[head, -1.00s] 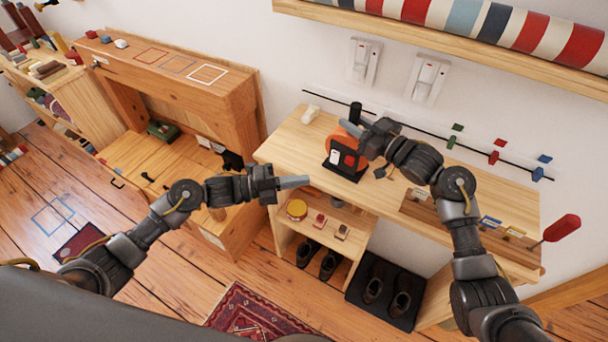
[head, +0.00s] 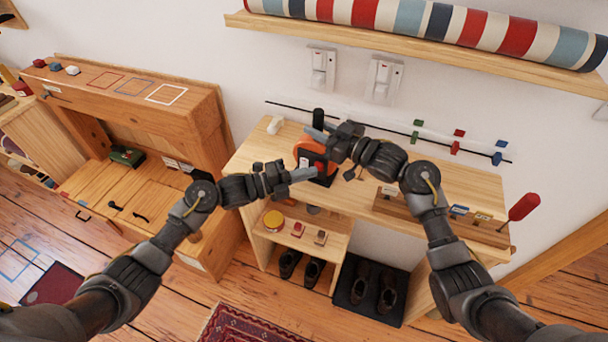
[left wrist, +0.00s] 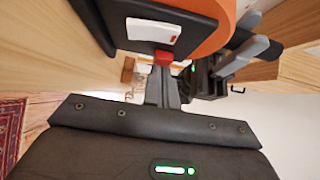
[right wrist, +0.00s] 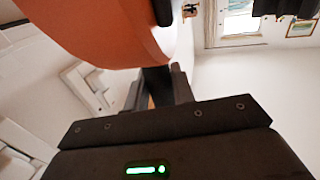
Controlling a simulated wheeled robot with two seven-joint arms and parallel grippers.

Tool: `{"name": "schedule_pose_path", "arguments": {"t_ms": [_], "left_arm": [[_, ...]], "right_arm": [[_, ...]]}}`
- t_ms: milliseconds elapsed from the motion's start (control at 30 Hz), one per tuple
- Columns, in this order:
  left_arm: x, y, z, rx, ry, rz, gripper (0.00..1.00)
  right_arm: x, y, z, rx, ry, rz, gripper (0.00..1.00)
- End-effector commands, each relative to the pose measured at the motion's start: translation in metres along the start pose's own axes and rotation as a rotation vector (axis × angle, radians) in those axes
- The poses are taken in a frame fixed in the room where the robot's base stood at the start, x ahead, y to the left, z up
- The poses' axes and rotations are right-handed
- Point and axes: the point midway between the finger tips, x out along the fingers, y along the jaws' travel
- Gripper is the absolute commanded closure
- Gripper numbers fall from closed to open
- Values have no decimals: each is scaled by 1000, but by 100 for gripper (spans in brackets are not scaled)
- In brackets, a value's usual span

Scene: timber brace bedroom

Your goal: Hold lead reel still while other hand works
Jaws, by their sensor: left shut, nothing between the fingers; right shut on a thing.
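The lead reel (head: 303,152) is an orange drum in a black stand on the wooden bench, with a black handle (head: 318,115) on top. My right gripper (head: 319,136) is shut at the reel's upper part; its fingers (right wrist: 165,88) have a dark part of the reel between them, beside the orange drum (right wrist: 95,30). My left gripper (head: 308,173) is shut and empty in front of the reel. In the left wrist view its closed fingertips (left wrist: 163,75) are just by a red button (left wrist: 162,57), next to a white switch (left wrist: 152,32); contact is unclear.
A wooden rack (head: 440,217) with labels and a red-handled tool (head: 524,206) are at the right. A shelf with a striped roll (head: 430,20) is above. Shoes (head: 374,290) are below.

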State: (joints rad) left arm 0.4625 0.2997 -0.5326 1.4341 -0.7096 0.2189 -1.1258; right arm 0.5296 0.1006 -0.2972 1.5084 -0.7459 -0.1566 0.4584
Motion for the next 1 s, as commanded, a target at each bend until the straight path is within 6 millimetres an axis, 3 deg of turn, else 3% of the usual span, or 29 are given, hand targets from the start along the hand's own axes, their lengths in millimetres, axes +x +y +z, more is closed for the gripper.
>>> {"name": "schedule_pose_path", "arguments": {"t_ms": [367,667,833,1000], "left_arm": [[14,0,15,1,-2,1,100],[13,-1,17,2,-8,-1,100],[4,0,7,3,-5,0,100],[-19,3,-18,0,0,5,100]], "right_arm": [[0,0,0,1,1,-1,100],[1,-4,2,3,-3,-8,100],[1,-4,3,4,-6,-9,100],[0,-3,5,6,-8,-7,100]]}}
